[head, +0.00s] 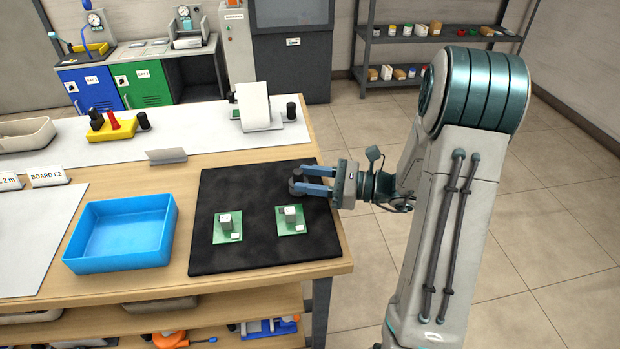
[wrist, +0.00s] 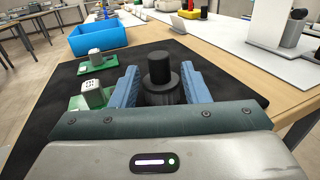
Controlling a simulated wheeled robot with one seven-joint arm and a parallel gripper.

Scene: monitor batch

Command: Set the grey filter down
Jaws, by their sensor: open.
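The filter (wrist: 161,72), a dark upright piece with a narrow black top over a wider grey ribbed body, stands between my blue fingers in the wrist view. It appears to rest on the black mat (wrist: 222,82); its foot is hidden by my gripper. My gripper (wrist: 160,88) is open around it, a finger on each side. In the head view my gripper (head: 305,182) is low over the right back part of the mat (head: 250,255), with the dark filter (head: 296,176) at its fingertips.
Two green boards with grey blocks, a left one (head: 227,236) and a right one (head: 298,228), lie on the mat in front of my gripper. A blue tray (head: 75,255) stands left of the mat. A small grey sign (head: 166,156) and a white stand (head: 255,108) are behind.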

